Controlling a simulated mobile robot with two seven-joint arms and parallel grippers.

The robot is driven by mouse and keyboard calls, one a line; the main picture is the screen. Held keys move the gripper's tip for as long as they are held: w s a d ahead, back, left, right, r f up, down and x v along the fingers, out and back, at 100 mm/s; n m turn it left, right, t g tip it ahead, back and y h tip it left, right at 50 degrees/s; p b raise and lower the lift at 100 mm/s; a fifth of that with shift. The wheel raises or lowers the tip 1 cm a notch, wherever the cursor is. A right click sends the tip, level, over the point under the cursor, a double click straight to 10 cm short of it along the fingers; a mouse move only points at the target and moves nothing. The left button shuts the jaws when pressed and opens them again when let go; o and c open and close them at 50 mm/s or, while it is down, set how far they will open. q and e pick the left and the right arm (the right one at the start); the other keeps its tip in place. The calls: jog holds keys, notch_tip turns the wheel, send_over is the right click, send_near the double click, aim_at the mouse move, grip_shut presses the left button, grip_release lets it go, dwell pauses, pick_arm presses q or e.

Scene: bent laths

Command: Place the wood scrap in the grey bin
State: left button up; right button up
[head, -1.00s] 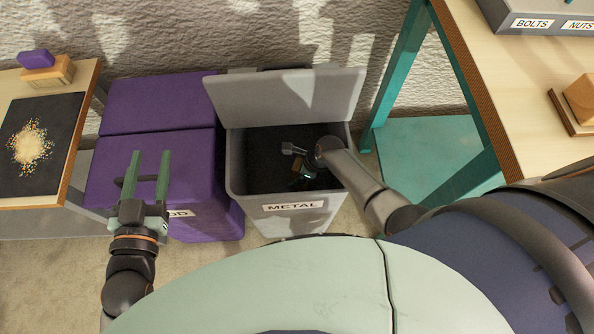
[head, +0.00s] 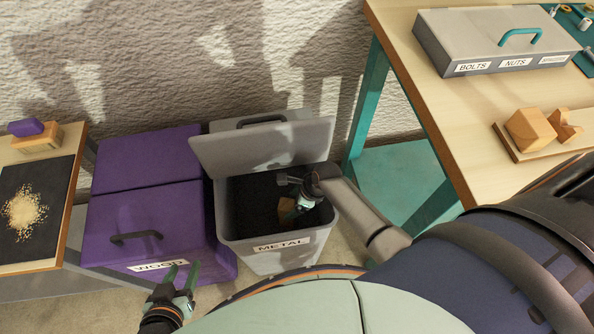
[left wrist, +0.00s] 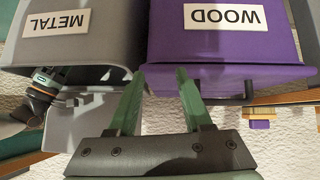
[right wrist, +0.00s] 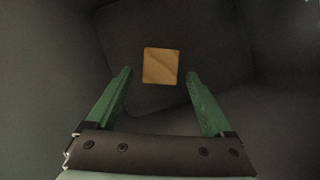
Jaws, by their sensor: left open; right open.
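The grey bin (head: 225,213), labelled METAL, has its grey lid (head: 262,145) standing open. My right gripper (head: 298,206) is down inside it, open. A square light-brown wood scrap (right wrist: 161,66) lies in the dark bin, beyond and between the spread fingers (right wrist: 158,85) in the right wrist view, with no finger seen touching it.
The purple bin, labelled WOOD, is shut and stands beside the grey one. At right, a bench (head: 425,75) holds a grey organiser box (head: 485,35) and wooden blocks (head: 530,130) on a board. At left, a table bears a dark mat (head: 50,185) with sawdust.

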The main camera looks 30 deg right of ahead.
jog(key=shift+p+v, duration=0.45)
jog(key=shift+v, duration=1.15)
jog(key=shift+f, duration=0.1)
